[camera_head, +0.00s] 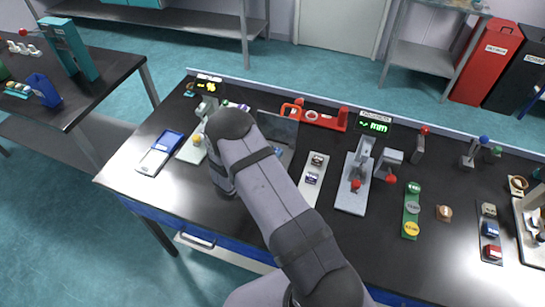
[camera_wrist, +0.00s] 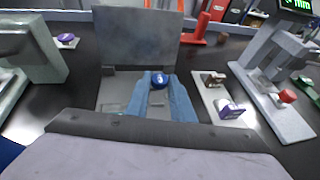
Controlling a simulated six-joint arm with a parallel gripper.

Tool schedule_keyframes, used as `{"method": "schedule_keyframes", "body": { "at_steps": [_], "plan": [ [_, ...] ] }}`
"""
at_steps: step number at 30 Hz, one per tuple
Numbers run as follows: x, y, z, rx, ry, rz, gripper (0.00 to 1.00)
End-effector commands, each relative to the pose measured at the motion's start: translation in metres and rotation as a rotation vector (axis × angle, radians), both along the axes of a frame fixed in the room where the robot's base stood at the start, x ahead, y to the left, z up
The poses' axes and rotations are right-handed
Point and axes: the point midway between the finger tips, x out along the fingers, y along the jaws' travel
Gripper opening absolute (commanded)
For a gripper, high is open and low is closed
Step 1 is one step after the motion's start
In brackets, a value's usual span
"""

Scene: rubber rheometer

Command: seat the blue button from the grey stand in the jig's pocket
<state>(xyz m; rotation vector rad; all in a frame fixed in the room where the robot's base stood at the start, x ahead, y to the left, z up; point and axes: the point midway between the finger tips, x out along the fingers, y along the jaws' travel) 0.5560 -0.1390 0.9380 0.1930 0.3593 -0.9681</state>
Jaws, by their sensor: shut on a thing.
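My gripper (camera_wrist: 160,88) reaches forward with its two blue-grey fingers closed around a small dark blue button (camera_wrist: 158,80), which bears a pale mark. The jig looks to be the dark grey base (camera_wrist: 113,90) with a tall grey panel (camera_wrist: 140,35) at its back. The button appears over this base, in front of the panel; I cannot tell whether it touches it. The pocket cannot be made out. I cannot tell which item is the grey stand.
A pale strip (camera_wrist: 205,95) right of the jig holds a brown-and-white piece (camera_wrist: 214,79) and a purple-and-white piece (camera_wrist: 230,109). Further right stands a grey press (camera_head: 355,180) with a red knob. Red frame (camera_head: 315,116) stands behind. Bare black bench lies between them.

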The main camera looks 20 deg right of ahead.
Motion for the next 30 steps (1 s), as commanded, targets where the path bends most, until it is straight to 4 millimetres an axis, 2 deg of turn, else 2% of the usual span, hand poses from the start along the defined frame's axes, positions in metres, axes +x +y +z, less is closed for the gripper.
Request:
{"method": "schedule_keyframes", "body": {
  "at_steps": [7,30],
  "plan": [
    [0.000,0.000,-0.021,0.000,0.002,0.001,0.00],
    [0.000,0.000,-0.035,0.000,0.000,0.000,0.00]
  ]
}}
